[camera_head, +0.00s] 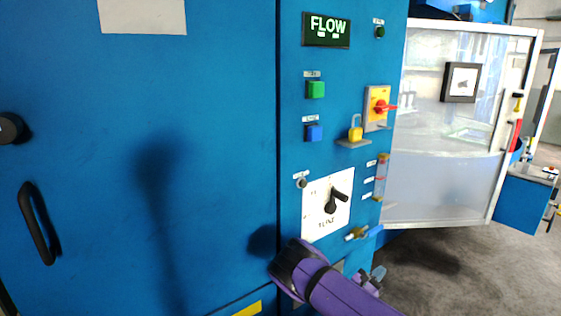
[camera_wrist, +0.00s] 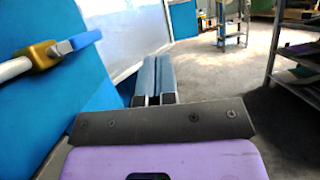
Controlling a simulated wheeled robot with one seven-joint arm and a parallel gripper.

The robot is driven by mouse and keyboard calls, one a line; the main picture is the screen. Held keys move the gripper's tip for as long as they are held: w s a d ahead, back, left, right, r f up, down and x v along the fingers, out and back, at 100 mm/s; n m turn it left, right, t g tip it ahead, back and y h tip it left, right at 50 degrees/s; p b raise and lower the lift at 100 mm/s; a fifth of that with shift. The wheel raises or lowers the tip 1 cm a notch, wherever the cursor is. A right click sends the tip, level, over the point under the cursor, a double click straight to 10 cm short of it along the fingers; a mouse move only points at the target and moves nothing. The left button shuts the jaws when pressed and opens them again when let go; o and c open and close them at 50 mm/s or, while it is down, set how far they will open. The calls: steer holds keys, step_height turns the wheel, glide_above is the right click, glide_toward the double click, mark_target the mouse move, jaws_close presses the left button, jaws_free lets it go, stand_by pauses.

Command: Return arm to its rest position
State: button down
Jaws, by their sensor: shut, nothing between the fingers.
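My gripper (camera_wrist: 156,64) shows in the wrist view with its two grey-blue fingers side by side, shut and empty. It points past the blue cabinet toward open grey floor. My purple arm shows at the bottom of the head view, in front of the lower part of the cabinet (camera_head: 100,110). A pipe valve with a brass body (camera_wrist: 42,53) and blue lever is at the left of the wrist view, apart from the fingers. The same valve (camera_head: 357,234) shows in the head view just above my arm.
The control panel carries a FLOW display (camera_head: 326,29), green button (camera_head: 316,89), blue button (camera_head: 313,132), red-yellow switch (camera_head: 379,106), padlock (camera_head: 355,132) and black dial knob (camera_head: 333,202). A clear framed door (camera_head: 440,190) stands right of it.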

steer(key=s+d+r+m+g+y, duration=0.1)
steer(key=s+r+m+g+y, duration=0.35)
steer(key=r, duration=0.65)
steer(key=s+d+r+m+g+y, duration=0.2)
steer(key=s+r+m+g, duration=0.4)
steer(key=r, duration=0.4)
steer(key=s+d+r+m+g+y, duration=0.1)
steer(key=s+r+m+g+y, duration=0.25)
steer(key=r+m, duration=0.55)
steer(key=s+a+r+m+t+y, duration=0.1)
steer(key=s+a+r+t+y, duration=0.1)
steer(key=s+r, duration=0.4)
steer(key=s+a+r+m+t+y, duration=0.1)
steer(key=s+a+r+t+y, duration=0.2)
steer(key=s+r, duration=0.4)
steer(key=s+a+r+m+t+y, duration=0.2)
steer(key=s+r, duration=0.5)
steer(key=s, duration=1)
steer(key=shift+a+t+y, duration=0.5)
steer(key=shift+a+y, duration=0.25)
steer(key=shift+y, duration=0.25)
